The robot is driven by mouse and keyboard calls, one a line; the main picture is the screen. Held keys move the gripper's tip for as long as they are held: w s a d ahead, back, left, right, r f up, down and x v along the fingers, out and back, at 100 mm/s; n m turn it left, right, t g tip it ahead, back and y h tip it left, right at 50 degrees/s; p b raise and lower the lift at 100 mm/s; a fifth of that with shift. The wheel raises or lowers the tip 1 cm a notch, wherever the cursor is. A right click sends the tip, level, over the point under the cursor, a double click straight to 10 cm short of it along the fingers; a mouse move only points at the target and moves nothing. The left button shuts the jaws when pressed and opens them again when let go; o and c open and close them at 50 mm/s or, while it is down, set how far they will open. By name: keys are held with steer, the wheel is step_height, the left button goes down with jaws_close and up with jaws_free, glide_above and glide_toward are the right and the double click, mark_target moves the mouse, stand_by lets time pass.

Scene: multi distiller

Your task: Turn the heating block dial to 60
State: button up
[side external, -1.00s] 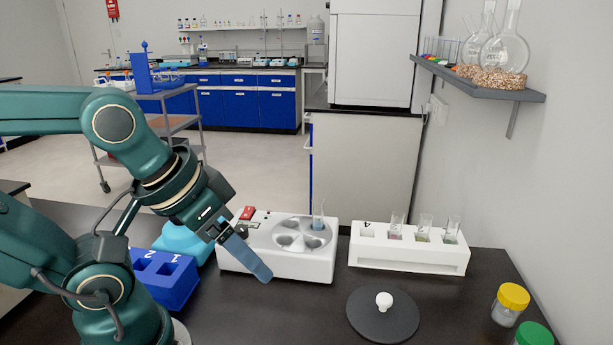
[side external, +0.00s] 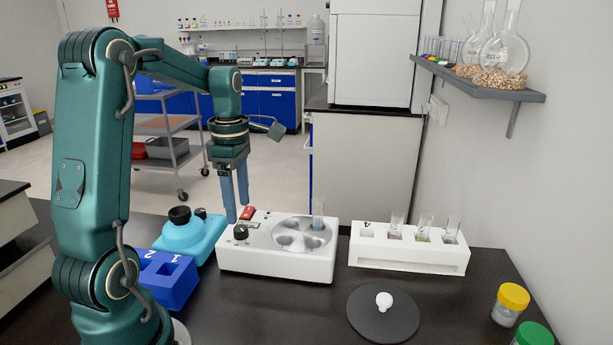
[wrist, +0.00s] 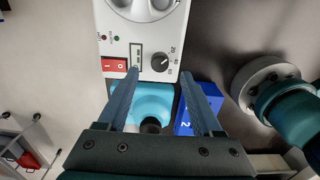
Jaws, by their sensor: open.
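The white heating block (side external: 275,268) stands on the black bench, with a test tube (side external: 318,215) in one of its wells. Its black dial (side external: 241,232) sits on the left end of its top. In the wrist view the dial (wrist: 160,63) has small numbers on its right side, including 20; its exact setting is too small to read surely. My gripper (side external: 237,211) is open and empty, pointing down above the dial. In the wrist view its fingertips (wrist: 160,73) lie on either side of the dial, apart from it.
A red switch (wrist: 114,65) is beside the dial. A light-blue device (side external: 185,240) and a blue rack (side external: 165,282) stand to the left. A white tube rack (side external: 408,258) is to the right, and a dark round lid (side external: 365,320) lies in front.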

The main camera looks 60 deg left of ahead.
mark_target(240, 228)
steer(key=shift+f, duration=2.5)
jaws_close()
